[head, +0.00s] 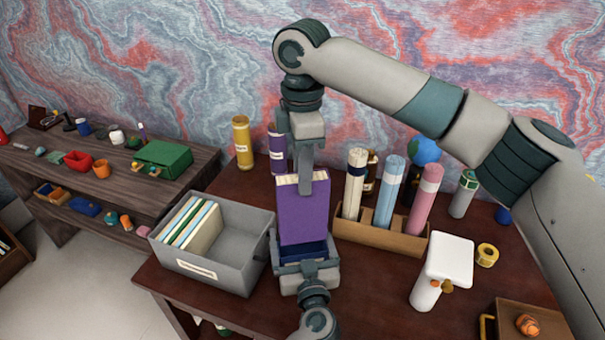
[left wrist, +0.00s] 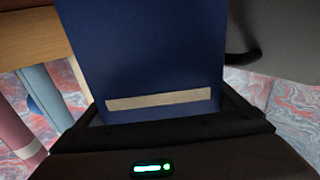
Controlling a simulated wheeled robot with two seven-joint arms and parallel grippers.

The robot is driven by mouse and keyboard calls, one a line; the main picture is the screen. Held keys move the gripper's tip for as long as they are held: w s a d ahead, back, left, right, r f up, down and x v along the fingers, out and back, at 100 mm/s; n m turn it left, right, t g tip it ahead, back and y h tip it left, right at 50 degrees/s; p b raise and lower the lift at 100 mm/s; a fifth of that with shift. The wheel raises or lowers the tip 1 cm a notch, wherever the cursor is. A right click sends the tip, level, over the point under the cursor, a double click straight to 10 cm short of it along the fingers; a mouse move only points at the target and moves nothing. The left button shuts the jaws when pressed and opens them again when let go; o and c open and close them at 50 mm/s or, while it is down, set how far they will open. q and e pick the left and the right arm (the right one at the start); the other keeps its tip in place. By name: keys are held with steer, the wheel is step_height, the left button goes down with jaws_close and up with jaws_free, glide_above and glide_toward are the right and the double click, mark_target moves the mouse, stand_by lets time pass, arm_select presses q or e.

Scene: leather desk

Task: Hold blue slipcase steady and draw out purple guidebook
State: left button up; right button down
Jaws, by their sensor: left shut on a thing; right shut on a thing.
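The purple guidebook (head: 303,212) stands upright in the head view, with most of its cover showing above the blue slipcase (head: 300,249). I cannot tell whether its lower end is still inside the slipcase. My right gripper (head: 305,176) comes from above and is shut on the guidebook's top end. My left gripper (head: 305,260) is shut around the slipcase from the front, low down, and hides part of it. The left wrist view shows the slipcase's blue face (left wrist: 145,50) with a pale label strip between the fingers.
A grey bin (head: 243,262) with several books stands close on the left. A wooden holder (head: 375,234) with rolled tubes stands close on the right. Purple and yellow cylinders stand behind.

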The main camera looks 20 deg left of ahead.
arm_select(q)
steer(key=shift+f, duration=0.1)
steer(key=o, duration=0.8)
steer(key=v, duration=1.2)
steer(key=shift+s+f, duration=0.1)
steer(key=shift+f, duration=0.05)
arm_select(e)
steer(key=shift+f, duration=0.1)
